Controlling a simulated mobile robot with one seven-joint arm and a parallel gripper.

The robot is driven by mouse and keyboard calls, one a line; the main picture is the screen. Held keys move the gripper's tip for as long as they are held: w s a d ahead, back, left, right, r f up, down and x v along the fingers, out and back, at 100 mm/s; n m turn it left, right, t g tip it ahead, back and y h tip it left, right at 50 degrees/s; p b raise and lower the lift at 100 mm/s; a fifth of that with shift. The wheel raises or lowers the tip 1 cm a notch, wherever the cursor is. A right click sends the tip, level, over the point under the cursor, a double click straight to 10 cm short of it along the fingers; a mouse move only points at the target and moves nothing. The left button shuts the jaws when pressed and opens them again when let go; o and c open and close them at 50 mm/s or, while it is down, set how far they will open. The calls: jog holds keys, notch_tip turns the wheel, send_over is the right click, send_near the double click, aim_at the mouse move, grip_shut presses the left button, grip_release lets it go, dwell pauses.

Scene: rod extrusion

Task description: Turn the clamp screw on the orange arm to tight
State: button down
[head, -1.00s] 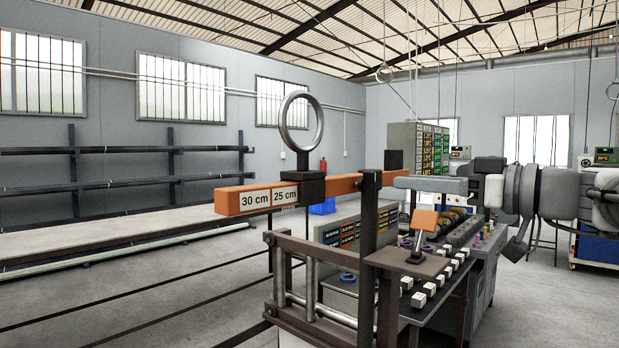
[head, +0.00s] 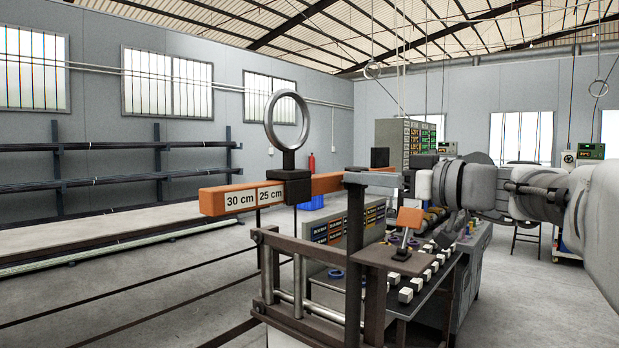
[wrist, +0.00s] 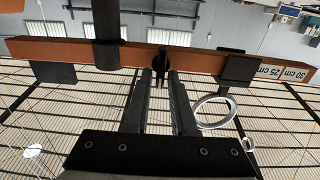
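The orange arm (head: 326,184) is a long horizontal bar with "30 cm" and "25 cm" labels at its left end, and it also crosses the upside-down wrist view (wrist: 205,62). A small dark clamp screw (wrist: 160,63) sits on its face in the wrist view, between the dark post and the ring's block. The screw cannot be made out in the head view. My gripper (wrist: 161,80) is open, its two dark fingers pointing at the bar with the screw between their tips. I cannot tell whether they touch it. In the head view my grey gripper (head: 373,180) is at the post top.
A dark block (head: 291,187) with an upright metal ring (head: 287,121) sits on the bar, left of the screw. The dark post (head: 354,255) stands close to my gripper. A small plate with an orange-topped lever (head: 409,218) and a button console (head: 430,270) lie below right.

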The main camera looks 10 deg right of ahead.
jog(key=shift+f+m+b, duration=0.2)
jog(key=shift+m+b, duration=0.1)
jog(key=shift+m, duration=0.2)
dwell(0.4)
jog(key=shift+w, duration=0.1)
jog(key=shift+w+d+f+m, duration=0.1)
jog(key=shift+d+f+m, duration=0.1)
jog(key=shift+m, duration=2.6)
jog(key=shift+w+d+f+m, duration=0.15)
jog(key=shift+f+m, duration=0.1)
jog(key=shift+m, duration=2.55)
jog(key=shift+w+d+f+m, duration=0.1)
jog(key=shift+f+m, duration=0.1)
jog(key=shift+m, duration=2.6)
jog(key=shift+a, duration=0.1)
jog(key=c, duration=0.9)
grip_release()
jog(key=shift+r, duration=0.15)
